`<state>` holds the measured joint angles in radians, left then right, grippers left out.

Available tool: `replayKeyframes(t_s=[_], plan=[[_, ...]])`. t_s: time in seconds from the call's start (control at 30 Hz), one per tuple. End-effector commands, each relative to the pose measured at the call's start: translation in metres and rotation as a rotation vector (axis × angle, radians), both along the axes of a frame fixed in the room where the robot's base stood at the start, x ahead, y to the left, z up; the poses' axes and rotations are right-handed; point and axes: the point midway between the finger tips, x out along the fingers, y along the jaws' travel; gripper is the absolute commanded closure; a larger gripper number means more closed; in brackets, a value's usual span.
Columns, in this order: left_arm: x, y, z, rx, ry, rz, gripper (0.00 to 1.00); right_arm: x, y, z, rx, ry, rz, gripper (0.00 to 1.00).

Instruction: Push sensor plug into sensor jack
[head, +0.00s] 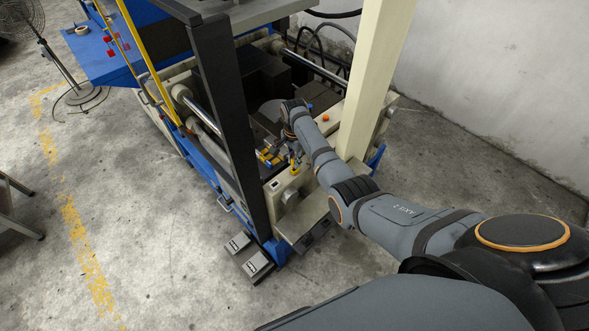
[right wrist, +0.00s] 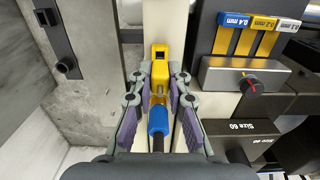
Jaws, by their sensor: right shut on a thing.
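My right gripper (right wrist: 160,85) is shut on the sensor plug (right wrist: 158,118), a blue body with a black cable trailing toward the camera. The yellow sensor jack (right wrist: 160,55) stands straight ahead of the plug, with a dark square opening on its upper part. In the head view the right gripper (head: 296,155) is small, over the near end of the press beside a yellow part. My left gripper is not in view.
To the right in the wrist view are a blue, yellow and white gauge set (right wrist: 261,25), a metal panel with a dial (right wrist: 249,82) and a black "Size 60" block (right wrist: 243,135). A cream post (head: 370,75) stands close beside my right arm. Open concrete floor lies left.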

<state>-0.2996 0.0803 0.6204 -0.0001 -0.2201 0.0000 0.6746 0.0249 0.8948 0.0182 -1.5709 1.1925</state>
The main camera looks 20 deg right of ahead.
Motion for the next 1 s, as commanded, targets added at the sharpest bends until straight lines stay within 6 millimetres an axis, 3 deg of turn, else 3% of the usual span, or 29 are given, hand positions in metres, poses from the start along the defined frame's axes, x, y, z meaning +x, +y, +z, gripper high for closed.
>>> replayKeyframes(t_s=[1.0], plan=[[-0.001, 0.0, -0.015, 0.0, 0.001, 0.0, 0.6, 0.0, 0.0, -0.023, 0.0, 0.0, 0.0, 1.0]])
